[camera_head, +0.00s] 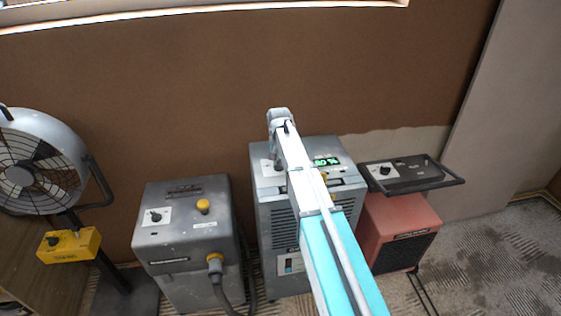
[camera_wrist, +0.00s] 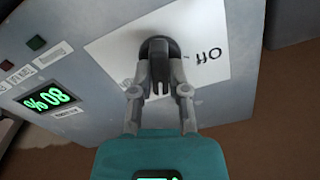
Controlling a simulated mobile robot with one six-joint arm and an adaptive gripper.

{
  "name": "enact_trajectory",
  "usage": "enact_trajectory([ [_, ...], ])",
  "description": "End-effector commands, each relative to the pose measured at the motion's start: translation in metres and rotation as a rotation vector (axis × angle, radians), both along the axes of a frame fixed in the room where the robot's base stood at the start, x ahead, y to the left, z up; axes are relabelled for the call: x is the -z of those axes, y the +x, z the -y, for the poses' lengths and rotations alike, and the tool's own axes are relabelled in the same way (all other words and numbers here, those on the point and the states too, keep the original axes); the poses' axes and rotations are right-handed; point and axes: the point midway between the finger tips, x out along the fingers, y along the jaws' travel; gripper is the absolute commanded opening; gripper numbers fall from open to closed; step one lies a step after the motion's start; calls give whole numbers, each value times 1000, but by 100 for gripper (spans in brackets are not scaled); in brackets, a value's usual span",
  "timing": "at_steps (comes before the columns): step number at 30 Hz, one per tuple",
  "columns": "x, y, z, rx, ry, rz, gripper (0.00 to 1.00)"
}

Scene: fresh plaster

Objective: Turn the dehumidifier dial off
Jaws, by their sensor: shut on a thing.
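The dehumidifier (camera_head: 265,205) is the grey metal cabinet in the middle of the head view, partly hidden by my arm. In the wrist view its dial (camera_wrist: 155,47) is a dark round knob on a white plate (camera_wrist: 222,75). The word OFF is printed upside down to the right of the dial. Other print left of it is mostly hidden. My gripper (camera_wrist: 158,85) is at the dial, its two fingers shut on the dial's grip. A green display (camera_wrist: 49,97) on the panel reads 80 %, upside down in this view.
Left of the dehumidifier stands another grey cabinet (camera_head: 180,250) with a knob, a yellow button and a hose. A fan (camera_head: 40,160) with a yellow box (camera_head: 68,245) is at far left. A red unit (camera_head: 400,225) with a black handle stands close on the right. The wall is behind.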

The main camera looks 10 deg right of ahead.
Motion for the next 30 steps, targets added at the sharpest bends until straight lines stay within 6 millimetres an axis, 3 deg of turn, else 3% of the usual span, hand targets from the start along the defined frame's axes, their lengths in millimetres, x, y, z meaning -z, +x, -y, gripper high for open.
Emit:
enact_trajectory([
  [30,0,-3,-1,-964,3,-5,0],
])
